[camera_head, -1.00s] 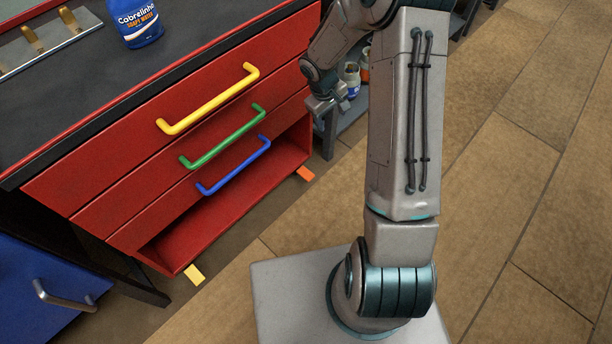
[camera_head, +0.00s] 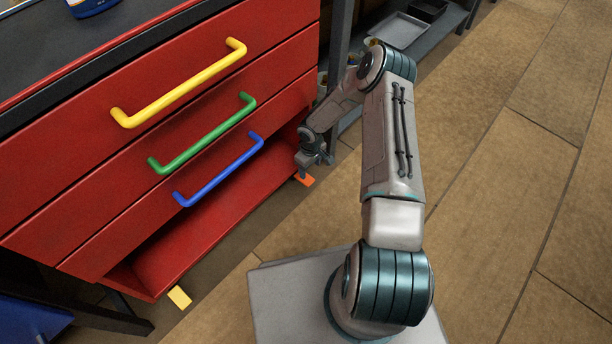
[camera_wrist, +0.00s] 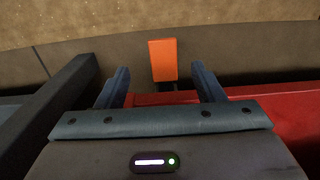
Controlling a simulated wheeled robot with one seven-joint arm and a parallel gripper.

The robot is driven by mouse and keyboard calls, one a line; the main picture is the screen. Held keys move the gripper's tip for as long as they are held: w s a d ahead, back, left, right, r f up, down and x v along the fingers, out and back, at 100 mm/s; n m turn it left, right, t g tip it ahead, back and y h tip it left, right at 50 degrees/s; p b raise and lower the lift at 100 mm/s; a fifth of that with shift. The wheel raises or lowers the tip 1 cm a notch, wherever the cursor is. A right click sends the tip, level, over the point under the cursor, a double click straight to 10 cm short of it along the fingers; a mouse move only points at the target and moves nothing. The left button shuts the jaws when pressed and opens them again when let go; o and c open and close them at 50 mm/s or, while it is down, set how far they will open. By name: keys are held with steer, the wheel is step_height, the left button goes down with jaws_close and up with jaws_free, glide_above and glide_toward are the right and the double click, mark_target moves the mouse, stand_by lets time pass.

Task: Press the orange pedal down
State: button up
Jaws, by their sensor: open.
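The orange pedal (camera_head: 307,180) sticks out near the floor at the right end of the red drawer cabinet's base. In the wrist view the orange pedal (camera_wrist: 163,60) shows as an upright rectangle, ahead of and between the two fingers. My gripper (camera_head: 304,174) is low beside the cabinet's right end, just above the pedal in the head view. In the wrist view my gripper (camera_wrist: 162,84) is open with nothing between its fingers. I cannot tell whether a fingertip touches the pedal.
A yellow pedal (camera_head: 179,297) sits at the left end of the base. The red cabinet (camera_head: 70,170) has yellow, green and blue handles. A dark table leg (camera_head: 338,60) and a grey shelf (camera_head: 425,45) stand right of it. Open tiled floor (camera_head: 500,200) lies to the right.

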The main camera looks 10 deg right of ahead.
mark_target(309, 181)
steer(key=f+b, duration=0.1)
steer(key=f, duration=0.3)
steer(key=f+b, duration=0.1)
steer(key=f, duration=0.1)
steer(key=shift+a+f+b, duration=0.2)
steer(key=shift+a+b, duration=0.1)
steer(key=shift+b, duration=0.05)
steer(key=shift+f, duration=0.65)
